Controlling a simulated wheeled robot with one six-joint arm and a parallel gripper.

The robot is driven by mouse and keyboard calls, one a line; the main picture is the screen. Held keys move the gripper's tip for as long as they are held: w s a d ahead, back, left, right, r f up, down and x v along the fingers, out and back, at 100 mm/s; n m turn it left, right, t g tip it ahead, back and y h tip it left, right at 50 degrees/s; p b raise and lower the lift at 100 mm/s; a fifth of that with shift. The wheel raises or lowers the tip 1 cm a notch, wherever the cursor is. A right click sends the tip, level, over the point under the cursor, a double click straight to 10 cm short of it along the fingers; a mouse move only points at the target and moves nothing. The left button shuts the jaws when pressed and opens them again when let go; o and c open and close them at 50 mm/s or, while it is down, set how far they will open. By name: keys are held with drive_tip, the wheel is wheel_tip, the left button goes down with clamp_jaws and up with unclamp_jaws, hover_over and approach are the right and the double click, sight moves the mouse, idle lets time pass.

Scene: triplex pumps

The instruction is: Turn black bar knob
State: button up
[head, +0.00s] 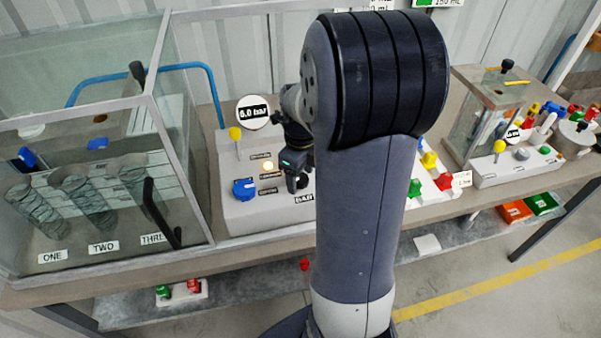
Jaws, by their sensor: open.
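My gripper (293,186) points down at the right part of a pale grey control box (234,211), with its jaws open. A dark round shape, which looks like the black bar knob (305,178), shows just right of the fingertips, above a partly hidden label. The gripper and my arm cover part of it, so its bar's angle is unclear. I cannot tell whether the fingers touch it.
A blue knob (244,189), a yellow-topped lever (236,134) and a lit yellow lamp (268,166) are on the same box. A glass tank (100,150) stands left. My arm hides the bench's middle. Coloured valves (430,160) stand right.

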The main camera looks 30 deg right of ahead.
sight(301, 178)
wheel_tip(301, 178, up, 11)
idle(0.5)
drive_tip(key=shift+f, duration=0.15)
wheel_tip(301, 178, down, 11)
drive_tip(key=shift+r, duration=0.1)
idle(0.4)
